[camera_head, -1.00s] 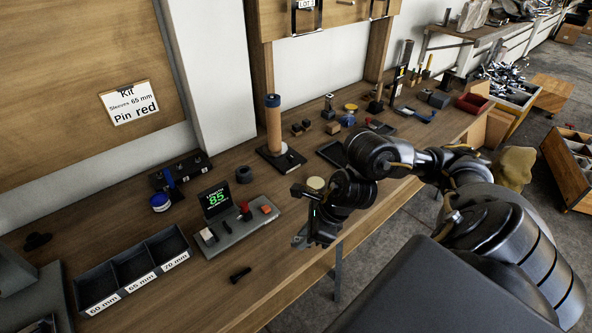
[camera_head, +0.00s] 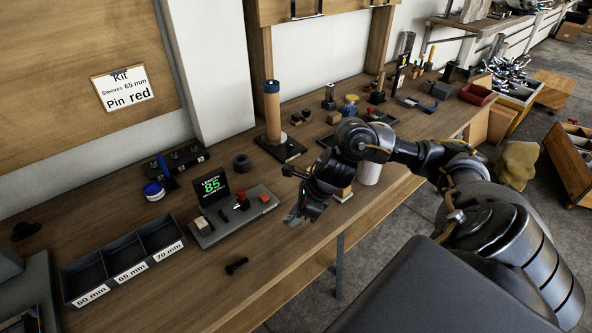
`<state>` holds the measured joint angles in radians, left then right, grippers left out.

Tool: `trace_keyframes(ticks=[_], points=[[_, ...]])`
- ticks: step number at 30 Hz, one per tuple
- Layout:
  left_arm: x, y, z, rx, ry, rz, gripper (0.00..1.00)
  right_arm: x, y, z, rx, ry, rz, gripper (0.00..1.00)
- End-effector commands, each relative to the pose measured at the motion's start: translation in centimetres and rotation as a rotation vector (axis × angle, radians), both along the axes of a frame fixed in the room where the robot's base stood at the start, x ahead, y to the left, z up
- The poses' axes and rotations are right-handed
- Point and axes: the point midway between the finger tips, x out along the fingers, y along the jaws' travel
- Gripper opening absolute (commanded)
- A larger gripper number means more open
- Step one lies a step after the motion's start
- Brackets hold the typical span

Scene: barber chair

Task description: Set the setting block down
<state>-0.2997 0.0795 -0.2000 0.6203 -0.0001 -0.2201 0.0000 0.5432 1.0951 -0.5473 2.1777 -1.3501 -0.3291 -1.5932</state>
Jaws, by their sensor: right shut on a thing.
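My right gripper (camera_head: 297,216) hangs over the front part of the bench, right of the gauge stand. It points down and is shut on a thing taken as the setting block. That thing is mostly hidden by the dark fingers and wrist, so its shape and whether it touches the bench cannot be told. The grey gauge stand (camera_head: 232,220) has a display (camera_head: 211,187) reading 85 in green, with small red, orange and pale parts on it. My left gripper is not in view.
A dark three-compartment bin (camera_head: 123,263) stands at left. A small black part (camera_head: 236,265) lies on the bench (camera_head: 200,300). A post on a black base (camera_head: 273,112) stands behind. A white cylinder (camera_head: 370,173) and a pale block (camera_head: 343,193) are close by my right wrist.

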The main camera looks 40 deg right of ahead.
Motion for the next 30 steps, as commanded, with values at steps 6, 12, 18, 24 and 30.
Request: trace_keyframes(ticks=[6,12,18,24,30], points=[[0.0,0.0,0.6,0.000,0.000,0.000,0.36,0.3,-0.2,-2.7,0.001,0.006,-0.003,0.00],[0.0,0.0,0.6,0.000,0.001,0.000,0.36,0.4,-0.2,-3.6,0.000,0.000,-0.001,0.00],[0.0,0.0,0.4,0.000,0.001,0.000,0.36,0.4,-0.2,-3.7,-0.001,-0.001,0.000,0.00],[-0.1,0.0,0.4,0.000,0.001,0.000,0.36,0.4,-0.2,-3.8,-0.001,0.000,-0.001,0.38],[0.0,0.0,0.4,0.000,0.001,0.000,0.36,0.4,-0.2,-3.8,-0.001,0.000,-0.001,0.41]])
